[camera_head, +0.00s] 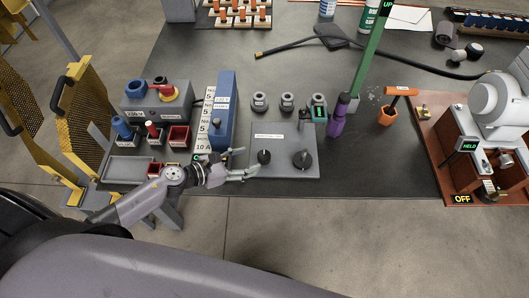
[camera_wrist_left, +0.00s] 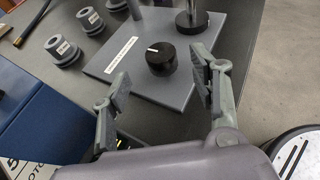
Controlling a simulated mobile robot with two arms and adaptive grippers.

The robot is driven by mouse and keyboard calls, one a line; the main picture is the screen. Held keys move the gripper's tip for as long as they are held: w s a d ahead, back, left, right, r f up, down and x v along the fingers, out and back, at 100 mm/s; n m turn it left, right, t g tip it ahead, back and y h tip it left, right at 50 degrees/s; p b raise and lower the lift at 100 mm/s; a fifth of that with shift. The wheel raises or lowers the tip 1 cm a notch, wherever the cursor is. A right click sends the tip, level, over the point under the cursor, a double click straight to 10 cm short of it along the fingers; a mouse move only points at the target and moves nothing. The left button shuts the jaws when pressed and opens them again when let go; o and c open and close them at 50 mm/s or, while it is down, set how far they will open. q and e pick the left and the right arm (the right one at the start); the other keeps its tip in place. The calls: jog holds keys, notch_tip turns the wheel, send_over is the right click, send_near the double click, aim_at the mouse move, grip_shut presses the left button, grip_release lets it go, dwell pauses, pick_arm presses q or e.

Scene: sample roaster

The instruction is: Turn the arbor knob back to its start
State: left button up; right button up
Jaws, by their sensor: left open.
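A round black knob with a white pointer mark, which I take as the arbor knob, sits on a grey plate (camera_head: 283,169) at the table's front edge. In the head view it is the left black part (camera_head: 264,156). In the left wrist view the knob (camera_wrist_left: 162,61) shows near the centre, its mark toward the upper left. My left gripper (camera_head: 241,163) is open and empty, just left of the knob. In the left wrist view its fingers (camera_wrist_left: 163,84) are spread, short of the knob, with no contact visible. My right gripper is out of view.
A black-based post (camera_head: 302,158) stands right of the knob on the plate. Grey labelled cylinders (camera_head: 259,102) stand behind it. A blue box (camera_head: 223,111) stands to the left. A green upright (camera_head: 372,50) and a purple-handled tool (camera_head: 338,117) stand at back right.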

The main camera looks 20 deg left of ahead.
aim_at(263, 156)
pick_arm(q)
jog(key=x, duration=0.7)
jog(key=shift+w+d+f, duration=0.1)
jog(key=shift+w+d, duration=0.2)
jog(key=c, duration=1.2)
jog(key=shift+t+p, duration=0.3)
